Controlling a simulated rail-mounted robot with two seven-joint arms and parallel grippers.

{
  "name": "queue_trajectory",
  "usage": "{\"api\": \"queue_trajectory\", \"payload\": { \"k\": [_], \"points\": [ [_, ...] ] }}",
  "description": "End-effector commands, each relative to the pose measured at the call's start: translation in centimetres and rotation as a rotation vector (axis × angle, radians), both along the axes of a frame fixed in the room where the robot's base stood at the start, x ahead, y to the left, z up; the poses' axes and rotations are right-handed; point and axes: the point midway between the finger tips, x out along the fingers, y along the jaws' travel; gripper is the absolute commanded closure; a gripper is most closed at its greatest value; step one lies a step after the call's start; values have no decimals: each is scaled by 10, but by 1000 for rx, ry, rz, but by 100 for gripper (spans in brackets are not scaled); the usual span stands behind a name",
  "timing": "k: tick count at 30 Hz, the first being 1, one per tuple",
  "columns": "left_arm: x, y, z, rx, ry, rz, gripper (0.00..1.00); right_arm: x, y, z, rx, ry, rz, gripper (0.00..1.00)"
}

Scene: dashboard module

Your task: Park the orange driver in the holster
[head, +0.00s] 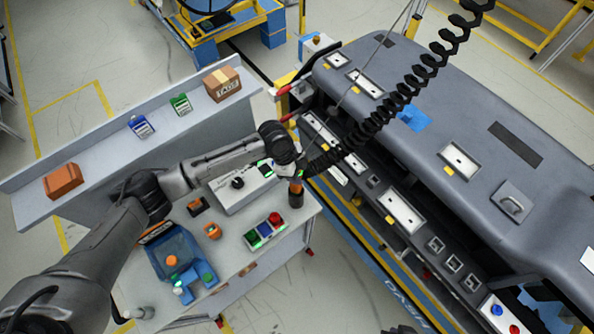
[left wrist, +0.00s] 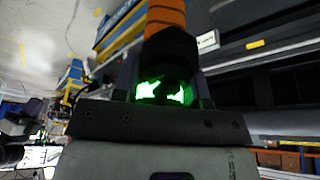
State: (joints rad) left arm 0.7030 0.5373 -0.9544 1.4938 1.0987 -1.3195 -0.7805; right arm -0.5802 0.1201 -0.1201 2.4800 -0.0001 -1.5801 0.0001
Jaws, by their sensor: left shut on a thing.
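My left gripper (head: 292,171) is at the right corner of the grey workbench, shut on the orange driver (head: 296,187). The driver hangs below the gripper with an orange band and a dark lower end. In the left wrist view the driver (left wrist: 165,18) shows orange with black rings at the top and a black body between the jaws, with green light beside it. I cannot tell whether its dark lower end is in a holster or free above the bench. No holster can be made out with certainty. My right gripper is not in view.
The workbench (head: 235,285) carries a grey control box (head: 238,188), a button box (head: 265,232), a blue bin (head: 175,255) and small orange-black items (head: 212,231). A dark dashboard module (head: 445,130) stands to the right. A black coiled cable (head: 400,78) hangs across the view.

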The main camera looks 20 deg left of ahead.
Motion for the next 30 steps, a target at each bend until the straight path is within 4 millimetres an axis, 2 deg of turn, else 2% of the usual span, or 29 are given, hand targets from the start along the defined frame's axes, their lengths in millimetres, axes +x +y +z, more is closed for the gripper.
{"api": "queue_trajectory", "payload": {
  "k": [10,11,19,26,30],
  "points": [
    [0,0,-3,1,0,1,100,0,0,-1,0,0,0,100],
    [0,0,-3,1,0,0,57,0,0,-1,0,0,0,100],
    [0,0,-2,0,0,0,31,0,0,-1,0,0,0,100],
    [-1,1,-3,2,2,0,30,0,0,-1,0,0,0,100],
    [0,3,4,0,-1,0,30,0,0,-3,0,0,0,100]
  ]
}}
